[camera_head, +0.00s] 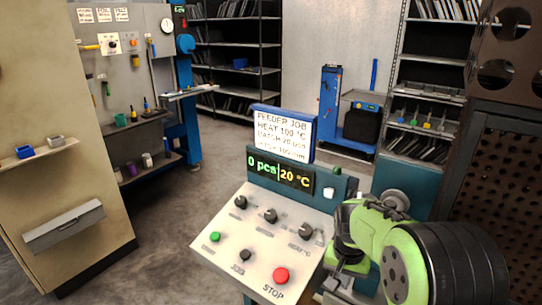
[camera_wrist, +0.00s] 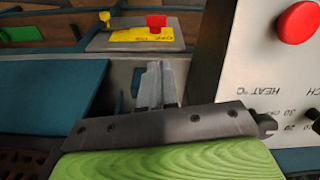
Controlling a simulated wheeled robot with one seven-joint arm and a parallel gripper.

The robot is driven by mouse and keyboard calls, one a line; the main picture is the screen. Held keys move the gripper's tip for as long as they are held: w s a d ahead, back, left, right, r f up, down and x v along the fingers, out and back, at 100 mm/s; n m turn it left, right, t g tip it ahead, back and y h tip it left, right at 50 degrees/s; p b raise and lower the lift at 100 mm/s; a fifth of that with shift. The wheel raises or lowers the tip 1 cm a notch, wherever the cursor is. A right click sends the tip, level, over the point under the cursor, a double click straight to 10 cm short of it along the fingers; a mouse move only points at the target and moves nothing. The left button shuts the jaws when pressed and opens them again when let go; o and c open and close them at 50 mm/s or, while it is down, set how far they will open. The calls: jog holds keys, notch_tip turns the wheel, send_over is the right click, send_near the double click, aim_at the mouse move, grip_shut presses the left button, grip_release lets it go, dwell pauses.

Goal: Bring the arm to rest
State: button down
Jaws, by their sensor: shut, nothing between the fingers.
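My gripper (camera_wrist: 158,85) shows in the wrist view with its two grey fingers together and nothing between them. It is beside the control panel's left edge in that view, apart from the knobs and buttons. In the head view my green and black arm fills the lower right and my fingers cannot be made out. The control panel (camera_head: 262,240) has several dark knobs, a green button (camera_head: 215,237) and a red STOP button (camera_head: 281,275). The red button also shows in the wrist view (camera_wrist: 298,22). The display (camera_head: 281,173) reads 0 pcs and 20 °C.
A job sign (camera_head: 283,135) stands above the display. In the wrist view a plate with a yellow label (camera_wrist: 140,35) and a red part lies beyond my fingers. A dark perforated panel (camera_head: 505,170) stands close right of my arm. Open floor (camera_head: 185,215) lies left of the panel.

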jog(key=s+a+r+n+t+p, duration=0.2)
jog(key=s+r+n+p, duration=0.15)
jog(key=s+r, duration=1.05)
jog(key=s+r+n+t+y+p, duration=0.1)
jog(key=s+r+t+p, duration=0.1)
jog(key=s+r, duration=0.4)
jog(key=s+a+p, duration=0.1)
jog(key=s, duration=0.3)
jog(key=shift+n, duration=0.25)
